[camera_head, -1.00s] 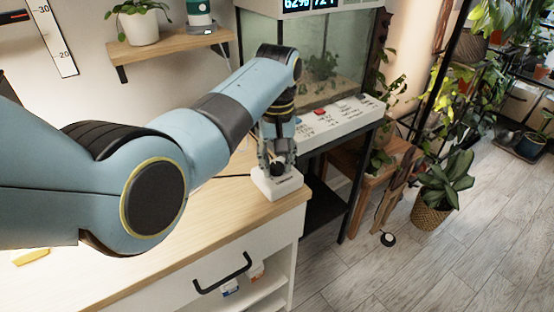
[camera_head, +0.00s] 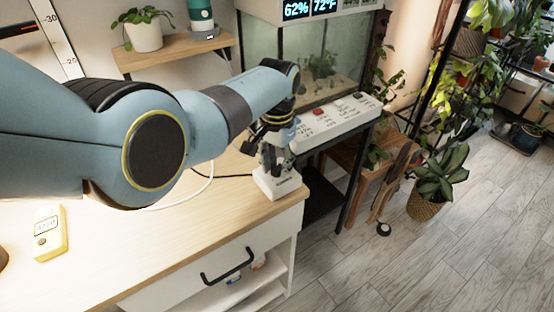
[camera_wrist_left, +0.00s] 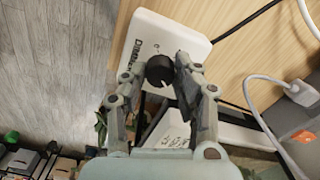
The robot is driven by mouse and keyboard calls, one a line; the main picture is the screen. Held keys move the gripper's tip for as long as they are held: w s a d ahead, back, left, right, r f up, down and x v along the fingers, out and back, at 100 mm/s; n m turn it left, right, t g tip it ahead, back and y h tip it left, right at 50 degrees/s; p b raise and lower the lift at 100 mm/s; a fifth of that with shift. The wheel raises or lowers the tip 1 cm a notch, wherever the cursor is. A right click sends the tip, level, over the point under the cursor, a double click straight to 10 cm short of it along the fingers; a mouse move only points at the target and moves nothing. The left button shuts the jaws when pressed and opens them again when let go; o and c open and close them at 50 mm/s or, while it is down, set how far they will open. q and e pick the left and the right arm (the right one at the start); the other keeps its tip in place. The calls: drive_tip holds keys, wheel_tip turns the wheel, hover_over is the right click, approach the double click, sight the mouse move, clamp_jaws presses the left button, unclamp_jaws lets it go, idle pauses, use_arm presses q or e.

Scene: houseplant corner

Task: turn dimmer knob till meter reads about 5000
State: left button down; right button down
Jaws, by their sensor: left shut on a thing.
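The white dimmer box (camera_head: 279,186) sits near the right end of the wooden counter. It also shows in the left wrist view (camera_wrist_left: 165,38), with its lettering and black round knob (camera_wrist_left: 159,71). My left gripper (camera_head: 272,164) is over the box, its fingers on both sides of the knob; it is shut on the knob in the left wrist view (camera_wrist_left: 155,72). A white mark shows on the knob's edge. The yellow meter (camera_head: 50,241) lies on the counter at the left; its display is lit with small digits, perhaps in the 4000s, too small to be sure. My right gripper is out of view.
A glass tank (camera_head: 310,62) and a white power strip (camera_head: 340,120) with a red switch stand behind the dimmer. Cables run over the counter (camera_head: 120,235). A shelf (camera_head: 177,53) holds a potted plant. The counter's front is clear.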

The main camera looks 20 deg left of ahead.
sight(277, 166)
use_arm(q)
drive_tip(key=shift+m, duration=0.3)
drive_tip(key=c, duration=1)
unclamp_jaws()
drive_tip(key=shift+w, duration=0.1)
wheel_tip(277, 166, up, 12)
